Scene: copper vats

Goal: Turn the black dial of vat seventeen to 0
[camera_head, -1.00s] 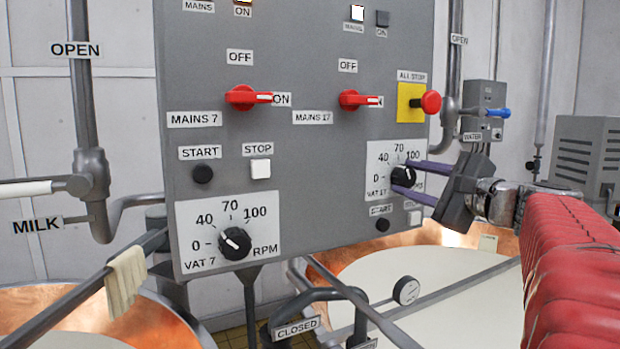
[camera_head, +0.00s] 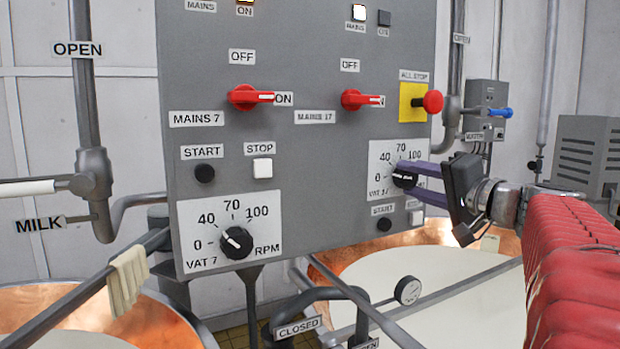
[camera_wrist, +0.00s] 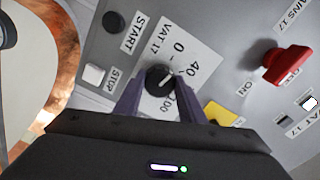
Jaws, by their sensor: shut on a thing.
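The black dial of vat seventeen (camera_head: 404,177) sits on a white scale plate (camera_head: 380,157) at the right of the grey panel. The plate is marked 0, 40, 70 and 100. My gripper (camera_head: 408,180) reaches in from the right, its purple fingers shut on the dial, one on each side. In the wrist view the dial (camera_wrist: 159,78) lies between the fingertips of my gripper (camera_wrist: 157,86). A white mark on the dial seems to point towards the 40 side there, but I cannot read it exactly. The fingers hide part of the scale.
The yellow-backed red all-stop button (camera_head: 433,101) is just above the dial. Red switch mains 17 (camera_head: 358,100) is up and left. The start button (camera_head: 384,224) and pale stop button (camera_head: 417,218) are close below. The vat 7 dial (camera_head: 237,242) is at lower left.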

